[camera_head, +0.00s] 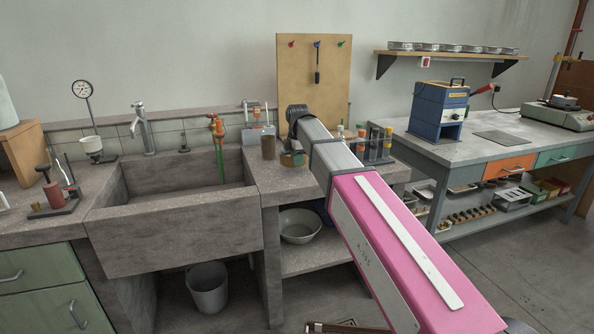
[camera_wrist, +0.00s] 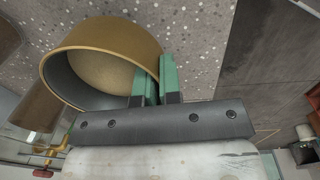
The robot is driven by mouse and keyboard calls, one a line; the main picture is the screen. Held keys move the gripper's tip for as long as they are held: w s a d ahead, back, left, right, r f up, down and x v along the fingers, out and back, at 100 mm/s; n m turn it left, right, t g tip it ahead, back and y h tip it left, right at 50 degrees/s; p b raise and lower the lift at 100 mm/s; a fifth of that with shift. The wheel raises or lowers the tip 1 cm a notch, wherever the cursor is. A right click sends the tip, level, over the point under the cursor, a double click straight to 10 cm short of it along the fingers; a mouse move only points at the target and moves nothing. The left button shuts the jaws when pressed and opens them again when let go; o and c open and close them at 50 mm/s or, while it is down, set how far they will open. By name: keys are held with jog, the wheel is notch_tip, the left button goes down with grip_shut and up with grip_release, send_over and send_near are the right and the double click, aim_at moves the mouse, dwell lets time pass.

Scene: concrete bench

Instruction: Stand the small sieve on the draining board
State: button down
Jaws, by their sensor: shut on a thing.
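The small sieve (camera_wrist: 112,36), a shallow brass-coloured ring with a tan mesh, is in the left half of the wrist view. My gripper (camera_wrist: 154,78) has its green fingers closed on the sieve's rim wall. In the head view the sieve (camera_head: 292,159) shows beside the lower end of my arm, over the stone top right of the sink; my arm hides most of the gripper there. The draining board (camera_head: 285,186) is this speckled grey top, also behind the sieve in the wrist view (camera_wrist: 205,30). I cannot tell whether the sieve touches it.
A brown cylinder (camera_head: 268,147) stands just left of the sieve. The stone sink (camera_head: 180,235) lies further left. A rack of bottles (camera_head: 375,145) stands to the right, beyond my arm. A pegboard (camera_head: 313,75) stands behind. The board's front part looks clear.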

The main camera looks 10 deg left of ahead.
jog(key=shift+f, duration=1.95)
jog(key=shift+f, duration=0.1)
jog(key=c, duration=1.3)
grip_release()
notch_tip(320, 180, up, 12)
jog(key=shift+s+d, duration=0.15)
jog(key=shift+s, duration=0.15)
